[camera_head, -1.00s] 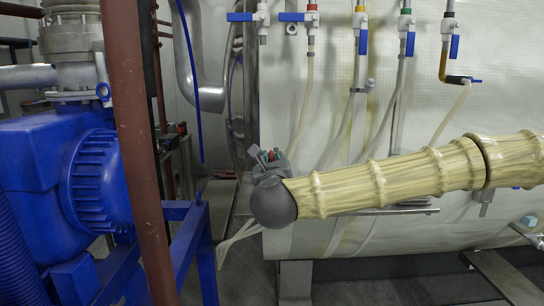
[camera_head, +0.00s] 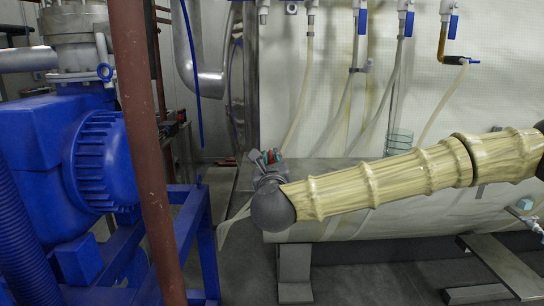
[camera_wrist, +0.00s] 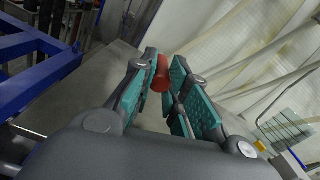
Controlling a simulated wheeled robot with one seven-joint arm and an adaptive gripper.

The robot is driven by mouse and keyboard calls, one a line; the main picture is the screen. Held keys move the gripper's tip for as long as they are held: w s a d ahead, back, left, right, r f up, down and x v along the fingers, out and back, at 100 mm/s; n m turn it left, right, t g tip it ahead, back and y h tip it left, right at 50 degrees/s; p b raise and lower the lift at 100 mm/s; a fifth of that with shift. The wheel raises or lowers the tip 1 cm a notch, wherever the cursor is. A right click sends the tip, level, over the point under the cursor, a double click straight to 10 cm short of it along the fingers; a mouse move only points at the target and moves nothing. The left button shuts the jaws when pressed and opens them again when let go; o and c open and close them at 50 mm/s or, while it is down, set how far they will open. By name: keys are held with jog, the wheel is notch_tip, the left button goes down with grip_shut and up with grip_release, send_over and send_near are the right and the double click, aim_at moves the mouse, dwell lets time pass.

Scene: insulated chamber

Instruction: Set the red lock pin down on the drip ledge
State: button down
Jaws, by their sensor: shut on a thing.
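The red lock pin (camera_wrist: 160,74) shows in the wrist view as a short red piece between the teal-padded fingertips of my gripper (camera_wrist: 168,82). My gripper is shut on it, and the fingers hide part of it. A flat grey surface that looks like the drip ledge (camera_head: 330,168) runs along the front of the pale chamber wall. The gripper is over or near its left end; I cannot tell the height.
A clear container (camera_head: 398,140) stands at the wall to the right; it also shows in the wrist view (camera_wrist: 286,130). Hoses hang from blue-handled valves (camera_head: 362,22). A blue machine (camera_head: 75,150) and a brown post (camera_head: 146,160) stand left. The ledge's middle looks clear.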

jog(key=shift+w+f, duration=0.25)
jog(key=shift+f, duration=0.2)
jog(key=shift+s+r, duration=0.15)
jog(key=shift+s, duration=0.1)
jog(key=shift+w, duration=0.1)
jog(key=shift+f+b, duration=0.8)
jog(key=shift+f, duration=0.1)
jog(key=c, duration=1.3)
grip_release()
jog(key=shift+c, duration=0.2)
jog(key=shift+f, duration=0.1)
